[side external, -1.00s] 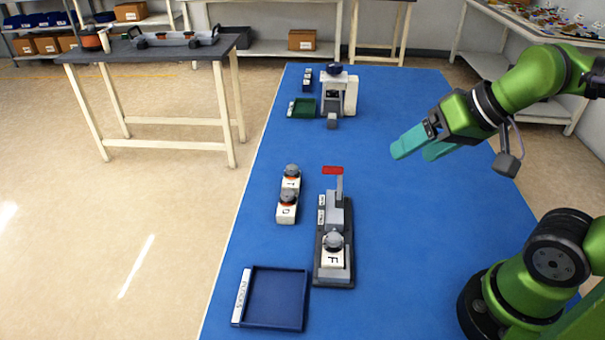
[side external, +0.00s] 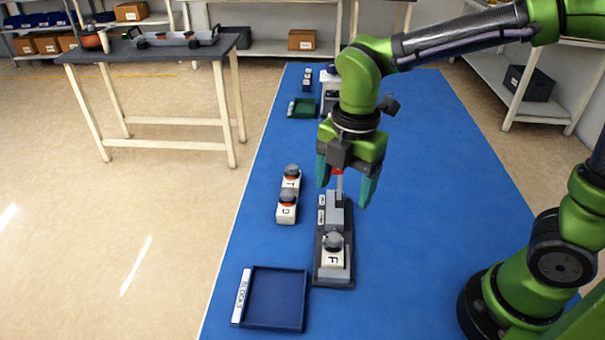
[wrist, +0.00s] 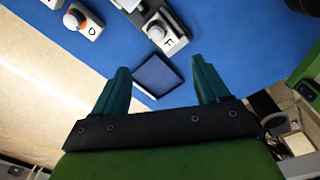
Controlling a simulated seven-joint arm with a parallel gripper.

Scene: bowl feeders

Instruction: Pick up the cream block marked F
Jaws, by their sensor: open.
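The cream block marked F (side external: 334,260) sits at the near end of a dark grey fixture (side external: 334,281), with a grey round knob on top. It also shows in the wrist view (wrist: 171,41), at the top, beyond the fingers. My gripper (side external: 344,197) is open and empty, pointing down above the far part of the fixture, near its upright post. In the wrist view its two teal fingers (wrist: 156,82) are wide apart with nothing between them.
Two cream blocks with knobs, one marked D (side external: 287,211) and one marked T (side external: 291,183), stand left of the fixture. An empty blue tray (side external: 277,299) lies at the near left. A green tray (side external: 304,107) and a white machine stand farther back.

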